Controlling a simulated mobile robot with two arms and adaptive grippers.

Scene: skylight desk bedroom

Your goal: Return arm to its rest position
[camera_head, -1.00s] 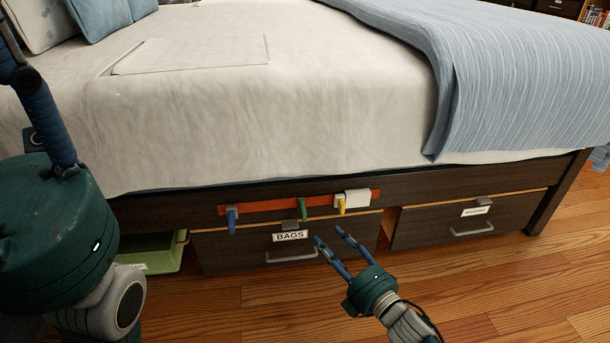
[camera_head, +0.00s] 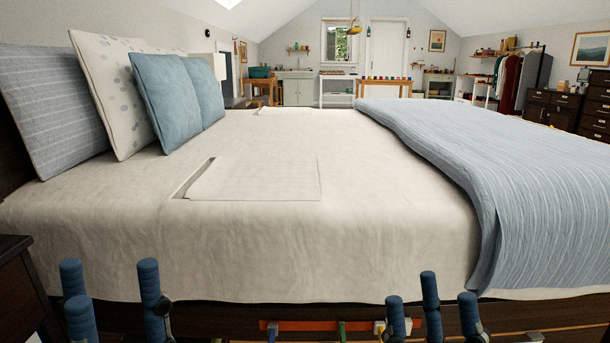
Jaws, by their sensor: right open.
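My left gripper (camera_head: 105,285) shows at the bottom left, with its blue fingers pointing up and spread apart. My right gripper (camera_head: 432,298) shows at the bottom, right of the middle. Its blue fingers also point up and stand apart, with nothing between them. Both grippers are in front of the near side of the bed (camera_head: 400,245). The palms and most of both arms are below the picture and hidden.
The orange strip (camera_head: 295,325) with hooks is on the bed's dark side, partly behind my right gripper. A dark cabinet (camera_head: 20,290) stands at the left edge. Pillows (camera_head: 155,100) and a blue blanket (camera_head: 530,180) lie on the bed. The far room has tables and a door.

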